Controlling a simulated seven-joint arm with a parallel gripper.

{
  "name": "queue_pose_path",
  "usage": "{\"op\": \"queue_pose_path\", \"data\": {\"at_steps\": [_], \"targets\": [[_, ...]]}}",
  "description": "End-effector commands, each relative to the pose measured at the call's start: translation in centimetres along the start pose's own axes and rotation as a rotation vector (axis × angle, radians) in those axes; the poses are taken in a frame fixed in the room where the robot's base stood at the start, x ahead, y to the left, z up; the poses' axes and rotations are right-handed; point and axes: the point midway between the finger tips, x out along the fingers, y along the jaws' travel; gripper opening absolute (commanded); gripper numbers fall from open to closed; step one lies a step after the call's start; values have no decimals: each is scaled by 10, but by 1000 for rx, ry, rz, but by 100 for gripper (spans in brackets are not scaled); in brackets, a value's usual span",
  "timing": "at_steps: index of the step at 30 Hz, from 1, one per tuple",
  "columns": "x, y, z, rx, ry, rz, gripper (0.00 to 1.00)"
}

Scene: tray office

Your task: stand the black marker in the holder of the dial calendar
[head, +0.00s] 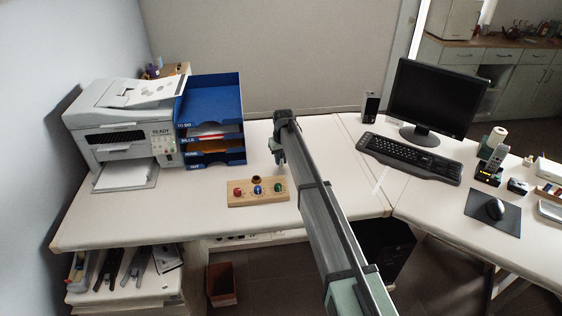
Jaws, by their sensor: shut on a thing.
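The dial calendar (231,200) is a light wooden block on the white desk. It has a red, a blue and a green dial along its front and a small dark round holder (257,179) at its back edge. My gripper (280,157) points down above the desk, behind and a little to the right of the calendar, apart from it. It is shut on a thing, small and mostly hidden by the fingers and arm. I cannot make out the black marker clearly, and none lies in view on the desk.
A blue letter tray stack (210,105) and a printer (120,130) stand at the left. A keyboard (411,157), monitor (435,95) and speaker (371,106) are at the right. The desk left and front of the calendar is clear.

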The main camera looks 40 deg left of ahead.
Motion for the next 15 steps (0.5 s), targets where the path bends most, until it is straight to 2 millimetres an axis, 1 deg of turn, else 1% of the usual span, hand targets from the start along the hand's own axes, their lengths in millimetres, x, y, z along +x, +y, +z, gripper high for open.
{"op": "queue_pose_path", "data": {"at_steps": [9,15], "targets": [[-56,0,-7,0,1,0,0],[-80,-2,-10,-2,0,0,0]]}}
